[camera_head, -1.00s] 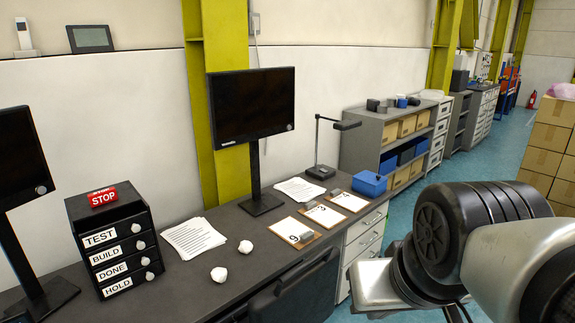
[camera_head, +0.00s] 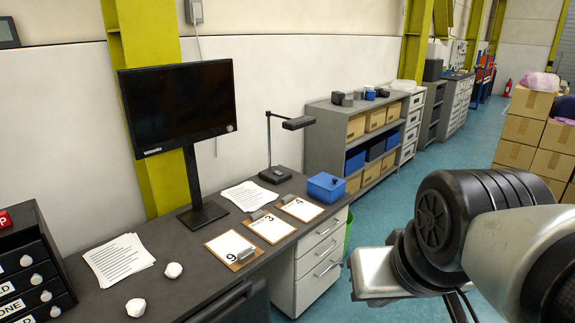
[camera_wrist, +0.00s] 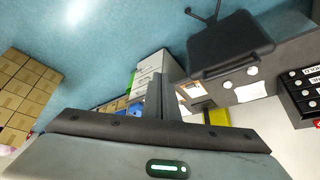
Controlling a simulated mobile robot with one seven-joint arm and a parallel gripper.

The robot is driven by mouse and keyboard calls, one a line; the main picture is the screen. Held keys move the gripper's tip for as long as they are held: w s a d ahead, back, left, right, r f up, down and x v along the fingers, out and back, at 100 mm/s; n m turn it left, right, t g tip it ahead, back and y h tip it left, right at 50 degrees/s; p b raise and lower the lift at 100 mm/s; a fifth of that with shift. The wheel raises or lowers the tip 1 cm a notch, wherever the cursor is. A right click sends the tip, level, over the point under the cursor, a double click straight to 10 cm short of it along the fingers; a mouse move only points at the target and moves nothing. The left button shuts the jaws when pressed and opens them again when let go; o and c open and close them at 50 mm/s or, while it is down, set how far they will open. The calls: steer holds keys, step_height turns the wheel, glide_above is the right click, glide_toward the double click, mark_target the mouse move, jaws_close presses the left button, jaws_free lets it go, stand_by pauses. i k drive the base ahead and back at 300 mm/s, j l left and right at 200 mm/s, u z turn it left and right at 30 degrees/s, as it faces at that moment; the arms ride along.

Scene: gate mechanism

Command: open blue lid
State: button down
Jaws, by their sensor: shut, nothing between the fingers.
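A blue box with a blue lid (camera_head: 327,186) stands at the far right end of the dark desk in the head view. A small dark knob sits on the lid, and the lid looks shut. In the head view only my arm shows at the right; the gripper itself is out of sight.
The desk (camera_head: 180,287) holds a monitor (camera_head: 180,107), a lamp (camera_head: 290,124), papers, numbered clipboards (camera_head: 232,247) and two white crumpled balls. A drawer box stands at the left. A grey shelf (camera_head: 340,128) stands beyond. Stacked cartons (camera_head: 525,130) are at the right; blue floor between is clear.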

mark_target(325, 181)
steer(key=i+l, duration=0.4)
steer(key=l, duration=0.2)
steer(key=i+l+u, duration=0.15)
steer(key=i+l, duration=0.15)
steer(key=i+l+u, duration=0.15)
steer(key=i+l, duration=0.2)
steer(key=i+l+u, duration=0.15)
steer(key=i+l, duration=0.25)
steer(key=i+l+u, duration=0.15)
steer(key=i+l, duration=0.2)
steer(key=i+l+u, duration=0.15)
steer(key=i+l, duration=0.15)
steer(key=l, duration=0.2)
steer(key=i+l+u, duration=0.15)
steer(key=i+l, duration=0.15)
steer(key=l, duration=0.2)
